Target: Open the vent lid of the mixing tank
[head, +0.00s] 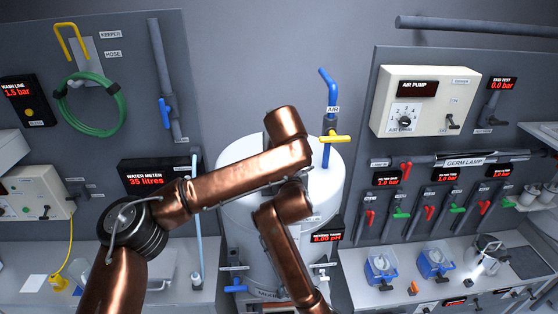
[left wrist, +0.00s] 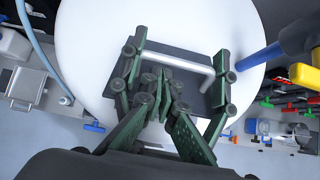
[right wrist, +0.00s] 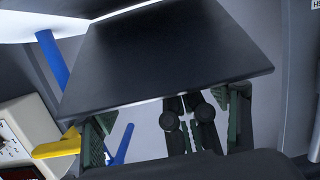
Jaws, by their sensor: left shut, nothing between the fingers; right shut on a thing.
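The white mixing tank (head: 240,150) stands at centre in the head view, largely hidden by my copper arms. In the left wrist view the dark vent lid (left wrist: 205,97) shows over the white tank top, with a pale bar handle (left wrist: 180,62). My left gripper (left wrist: 160,82) is shut and empty, in front of the lid and handle. In the right wrist view a dark plate (right wrist: 165,55), apparently the lid, appears tilted up from the tank. My right gripper (right wrist: 188,105) is shut at its edge; the plate hides the fingertips and the exact grip. Both grippers are hidden in the head view.
A blue air pipe (head: 326,90) with a yellow valve handle (head: 335,138) rises beside the tank. Wall panels with gauges and valves stand on both sides. A right-hand counter (head: 365,297) holds blue-framed containers (head: 380,266). My two arms cross close together over the tank.

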